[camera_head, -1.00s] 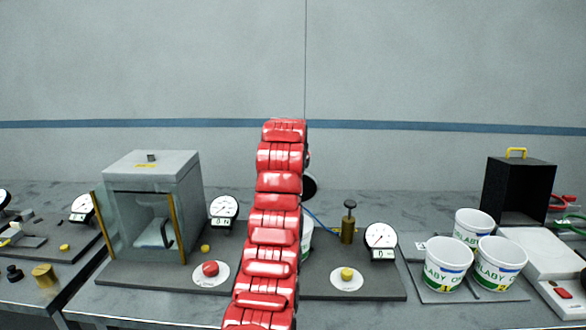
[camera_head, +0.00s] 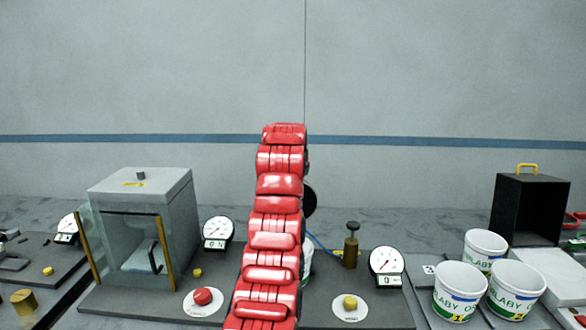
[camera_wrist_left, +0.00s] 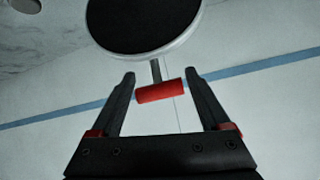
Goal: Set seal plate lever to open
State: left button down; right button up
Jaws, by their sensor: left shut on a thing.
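In the left wrist view a red handle bar (camera_wrist_left: 160,92) hangs on a short grey stem. A dark round plate with a pale rim (camera_wrist_left: 142,18) is above it. I cannot read a lever position from this view. In the head view a dark disc edge (camera_head: 311,199) shows in the middle, mostly hidden. My left gripper is hidden there, and my right gripper is not in view.
A glass-fronted box (camera_head: 145,190), a gauge (camera_head: 217,230), a red button (camera_head: 203,297), a yellow button (camera_head: 350,303), a brass plunger (camera_head: 351,252) and another gauge (camera_head: 386,263) stand on the bench. White tubs (camera_head: 460,290) and a black box (camera_head: 528,210) are at right.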

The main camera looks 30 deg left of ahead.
pick_arm(q)
jog(key=shift+f, duration=0.2)
jog(key=shift+c, duration=0.7)
grip_release()
jog(key=shift+o, duration=0.7)
jog(key=shift+w+a+f, duration=0.1)
jog(key=shift+w+a, duration=0.05)
jog(key=shift+s+d+r, duration=0.25)
jog(key=shift+s+r, duration=0.1)
jog(key=shift+r, duration=0.05)
jog(key=b+v, duration=0.1)
jog(key=v, duration=1.5)
